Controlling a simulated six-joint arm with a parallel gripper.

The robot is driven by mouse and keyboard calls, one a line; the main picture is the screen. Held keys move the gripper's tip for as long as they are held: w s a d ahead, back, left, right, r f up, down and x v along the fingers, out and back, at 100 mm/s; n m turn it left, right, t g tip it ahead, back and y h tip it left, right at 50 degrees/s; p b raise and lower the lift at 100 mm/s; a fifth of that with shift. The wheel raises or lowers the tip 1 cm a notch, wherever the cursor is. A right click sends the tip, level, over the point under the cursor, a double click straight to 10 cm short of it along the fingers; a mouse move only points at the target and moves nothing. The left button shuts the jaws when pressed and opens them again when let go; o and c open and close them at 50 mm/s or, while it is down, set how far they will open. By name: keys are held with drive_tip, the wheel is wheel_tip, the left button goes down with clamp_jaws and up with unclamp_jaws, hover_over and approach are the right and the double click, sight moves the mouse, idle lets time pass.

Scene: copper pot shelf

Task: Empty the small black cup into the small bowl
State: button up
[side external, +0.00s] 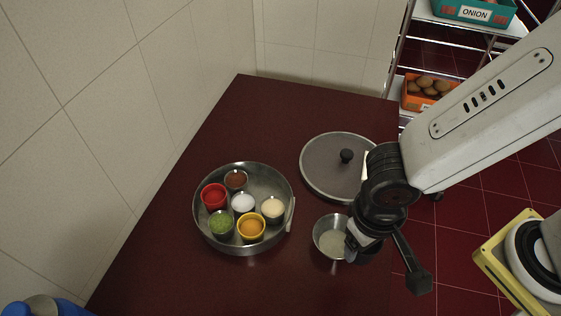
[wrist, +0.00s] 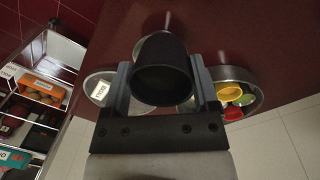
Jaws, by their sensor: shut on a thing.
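The small black cup (wrist: 162,72) is clasped between the two fingers of my gripper (wrist: 162,88) in the wrist view. Its mouth faces the camera and the inside looks dark, with no contents that I can make out. In the side view my gripper (side external: 353,243) is low at the right edge of the small metal bowl (side external: 320,226), and the cup is hard to tell from the dark wrist. The bowl stands on the dark red table and has pale contents in it. I cannot tell whether cup and bowl touch.
A round metal tray (side external: 203,232) with several small coloured cups stands left of the bowl. A grey lid with a black knob (side external: 346,156) lies behind it. A wire shelf (side external: 397,62) with crates stands beyond the table. The table front left is clear.

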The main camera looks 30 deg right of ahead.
drive_tip(key=shift+w+f, duration=0.1)
drive_tip(key=shift+f, duration=0.05)
drive_tip(key=shift+w+d+f+g+y, duration=0.15)
drive_tip(key=shift+w+f+g, duration=0.1)
drive_tip(key=shift+f+g, duration=0.3)
drive_tip(key=shift+w+f+g+y, duration=0.1)
drive_tip(key=shift+w+f+g, duration=0.2)
drive_tip(key=shift+f+g, duration=0.3)
drive_tip(key=shift+w+d+f+g+y, duration=0.15)
drive_tip(key=shift+w+f+g, duration=0.2)
drive_tip(key=shift+g, duration=0.3)
drive_tip(key=shift+w+d+f+g+y, duration=0.1)
drive_tip(key=shift+w+f+g+y, duration=0.2)
drive_tip(key=shift+f+g, duration=0.45)
drive_tip(key=shift+w+d+f+g+y, duration=0.1)
drive_tip(key=shift+w+f+g+y, duration=0.15)
drive_tip(key=shift+f+g, duration=0.5)
drive_tip(key=shift+w+d+r+n+g+y, duration=0.15)
drive_tip(key=shift+w+r+g+y, duration=0.25)
drive_tip(key=shift+g, duration=1.7)
drive_tip(key=shift+w+d+r+n+g+y, duration=0.1)
drive_tip(key=shift+w+r+n+g+y, duration=0.3)
drive_tip(key=shift+g, duration=1.7)
drive_tip(key=shift+w+d+r+m+g+y, duration=0.1)
drive_tip(key=shift+w+r+g+y, duration=0.3)
drive_tip(key=shift+g, duration=1.7)
drive_tip(key=shift+w+f, duration=0.15)
drive_tip(key=shift+w, duration=0.05)
drive_tip(key=shift+s+a+t, duration=0.1)
drive_tip(key=shift+t, duration=0.2)
